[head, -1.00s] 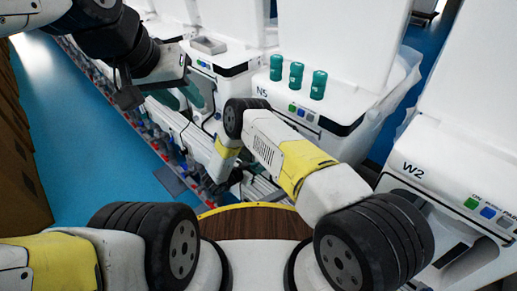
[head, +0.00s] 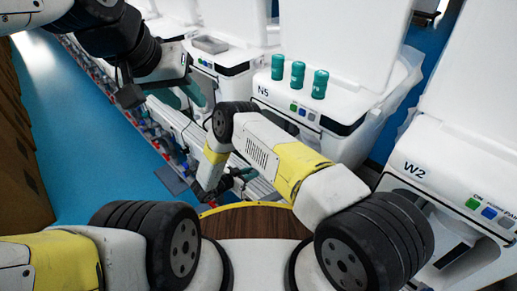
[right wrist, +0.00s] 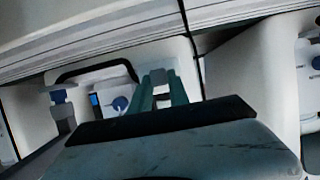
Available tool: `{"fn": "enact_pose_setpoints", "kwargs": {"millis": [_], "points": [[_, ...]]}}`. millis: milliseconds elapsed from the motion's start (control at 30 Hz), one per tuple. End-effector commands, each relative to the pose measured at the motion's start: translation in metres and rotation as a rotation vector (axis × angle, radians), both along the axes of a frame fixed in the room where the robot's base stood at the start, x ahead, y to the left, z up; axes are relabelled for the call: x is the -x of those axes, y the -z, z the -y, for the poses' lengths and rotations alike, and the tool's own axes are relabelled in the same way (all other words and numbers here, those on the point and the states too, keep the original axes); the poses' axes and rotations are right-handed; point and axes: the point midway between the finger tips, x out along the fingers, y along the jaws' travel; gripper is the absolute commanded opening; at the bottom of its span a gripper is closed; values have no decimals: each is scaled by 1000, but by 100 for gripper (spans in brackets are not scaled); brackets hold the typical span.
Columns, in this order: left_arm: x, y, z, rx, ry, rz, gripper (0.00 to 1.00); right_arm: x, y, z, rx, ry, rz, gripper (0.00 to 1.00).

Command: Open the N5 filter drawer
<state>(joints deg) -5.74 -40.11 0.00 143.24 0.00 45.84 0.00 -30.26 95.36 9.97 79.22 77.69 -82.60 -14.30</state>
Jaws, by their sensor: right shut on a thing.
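The N5 unit is a white unit labelled N5 (head: 266,91) in the head view, with coloured buttons on its front edge. My right arm reaches across below it and covers its lower front, so the filter drawer is mostly hidden. My right gripper (head: 240,176) is low in front of the unit. In the right wrist view its teal fingers (right wrist: 162,88) are shut on a narrow pale piece, apparently the drawer's handle. How far the drawer stands out cannot be told.
Several teal canisters (head: 298,75) stand on top of the N5 unit. The W2 unit (head: 414,172) is close on the right. Another white unit with a grey tray (head: 210,45) stands behind. Open blue floor (head: 75,150) lies at left.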

Motion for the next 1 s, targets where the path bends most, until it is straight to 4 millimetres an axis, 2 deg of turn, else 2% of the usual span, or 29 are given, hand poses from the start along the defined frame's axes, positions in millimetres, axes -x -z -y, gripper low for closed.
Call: {"fn": "enact_pose_setpoints", "kwargs": {"millis": [33,200,533,567,667,1000], "points": [[0,0,0,0,0,0,38,9,0,-11,-2,-6,0,0],[0,0,0,0,0,0,38,26,0,-27,-2,-4,0,0],[0,0,0,0,0,0,38,28,0,-29,-1,-1,1,0],[0,0,0,0,0,0,38,28,0,-29,-1,-1,1,26],[0,0,0,0,0,0,38,28,0,-29,-1,-2,1,44],[0,0,0,0,0,0,38,29,-1,-30,-1,-2,1,44]]}}
